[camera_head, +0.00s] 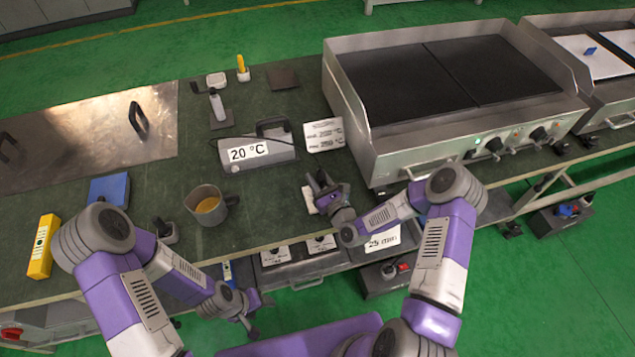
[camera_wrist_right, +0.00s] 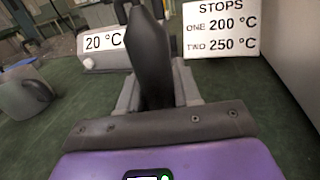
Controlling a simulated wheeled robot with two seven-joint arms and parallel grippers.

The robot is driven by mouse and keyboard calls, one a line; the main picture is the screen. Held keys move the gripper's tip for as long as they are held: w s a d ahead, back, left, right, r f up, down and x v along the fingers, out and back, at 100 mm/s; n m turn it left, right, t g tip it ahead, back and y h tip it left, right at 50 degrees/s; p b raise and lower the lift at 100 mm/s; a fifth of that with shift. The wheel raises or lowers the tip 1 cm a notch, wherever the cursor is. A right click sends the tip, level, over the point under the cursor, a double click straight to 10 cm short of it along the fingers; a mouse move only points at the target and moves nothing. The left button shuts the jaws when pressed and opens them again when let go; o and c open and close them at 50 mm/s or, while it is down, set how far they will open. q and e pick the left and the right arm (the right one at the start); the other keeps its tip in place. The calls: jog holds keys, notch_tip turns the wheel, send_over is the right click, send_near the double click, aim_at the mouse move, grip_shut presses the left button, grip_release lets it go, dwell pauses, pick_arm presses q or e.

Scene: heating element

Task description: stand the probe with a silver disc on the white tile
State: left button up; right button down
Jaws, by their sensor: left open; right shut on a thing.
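My right gripper (camera_head: 328,192) is shut on a dark-handled probe (camera_wrist_right: 148,60), which stands roughly upright between the fingers in the right wrist view. The probe's lower end is hidden behind the gripper, so I cannot see a silver disc. A white tile (camera_head: 308,200) shows partly beside and under the right gripper in the head view; I cannot tell whether the probe touches it. My left gripper (camera_head: 250,312) is open and empty, low in front of the table's front edge.
A grey box reading 20 °C (camera_head: 248,152) and a stops card (camera_head: 324,135) lie behind the right gripper. A mug (camera_head: 207,205) stands to the left. The griddle (camera_head: 450,80) is at right. Another dark-handled item (camera_head: 217,105) stands farther back.

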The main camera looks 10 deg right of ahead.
jog(key=shift+f, duration=0.4)
jog(key=shift+r, duration=0.1)
jog(key=c, duration=0.8)
grip_release()
jog(key=p+v, duration=0.3)
jog(key=v, duration=0.9)
